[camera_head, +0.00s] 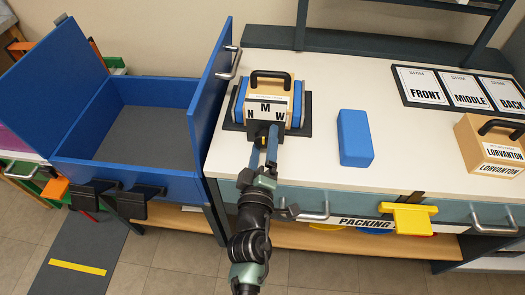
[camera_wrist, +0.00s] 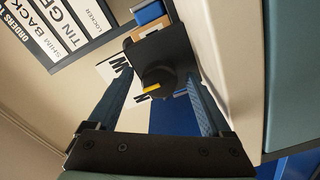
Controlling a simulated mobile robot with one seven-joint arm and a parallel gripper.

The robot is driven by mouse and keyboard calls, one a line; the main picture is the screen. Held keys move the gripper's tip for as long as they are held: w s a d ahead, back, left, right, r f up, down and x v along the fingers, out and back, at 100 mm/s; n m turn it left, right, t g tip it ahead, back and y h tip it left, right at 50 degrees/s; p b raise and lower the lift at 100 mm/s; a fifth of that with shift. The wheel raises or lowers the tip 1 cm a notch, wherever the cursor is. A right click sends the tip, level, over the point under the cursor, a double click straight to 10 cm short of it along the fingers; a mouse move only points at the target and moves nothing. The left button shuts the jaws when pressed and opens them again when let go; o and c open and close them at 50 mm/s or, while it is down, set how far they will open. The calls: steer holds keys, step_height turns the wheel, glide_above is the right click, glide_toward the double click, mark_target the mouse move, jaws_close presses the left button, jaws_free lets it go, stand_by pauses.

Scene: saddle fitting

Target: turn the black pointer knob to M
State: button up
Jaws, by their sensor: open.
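The black pointer knob (camera_wrist: 158,74) has a yellow mark and sits on a black plate in the wrist view. It is on the front of a block (camera_head: 266,107) with the letters N, M and W, left to right in the head view. There the knob is small and partly hidden by my gripper. The yellow mark lies on the knob's lower left in the wrist view, close to a partly hidden letter; I cannot tell for sure which letter it points to. My gripper (camera_head: 264,151) is open, with its blue fingers (camera_wrist: 158,88) on either side of the knob, apparently not closed on it.
The block has a black handle on top and stands on a dark base on the white worktop (camera_head: 320,75). A blue block (camera_head: 354,137) lies to the right. An open blue box (camera_head: 125,125) is close on the left. A LORVANTON block (camera_head: 490,145) stands far right.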

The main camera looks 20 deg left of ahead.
steer(key=v, duration=1.3)
steer(key=shift+b, duration=0.35)
steer(key=w+d+r+m+t+h, duration=0.2)
steer(key=w+d+r+m, duration=0.1)
steer(key=r, duration=0.6)
steer(key=w+d+r+m+t+h, duration=0.1)
steer(key=w+d+r+m+t, duration=0.15)
steer(key=r, duration=0.75)
steer(key=w+d+r+m+t+h, duration=0.1)
steer(key=w+d+r+m+h, duration=0.2)
steer(key=r, duration=0.6)
steer(key=s+d+r+m+t, duration=0.1)
steer(key=s+r+m+t, duration=0.15)
steer(key=r, duration=0.55)
steer(key=s+d+r+m+t+y, duration=0.1)
steer(key=s+d+r+m, duration=0.15)
steer(key=r, duration=0.65)
steer(key=s+d+r+m+t, duration=0.15)
steer(key=s+r, duration=0.25)
steer(key=r, duration=0.4)
step_height(320, 180, up, 15)
steer(key=a+p, duration=0.1)
steer(key=p, duration=1.5)
steer(key=shift+w, duration=0.3)
steer(key=shift+a+r+g, duration=0.1)
steer(key=shift+g, duration=0.15)
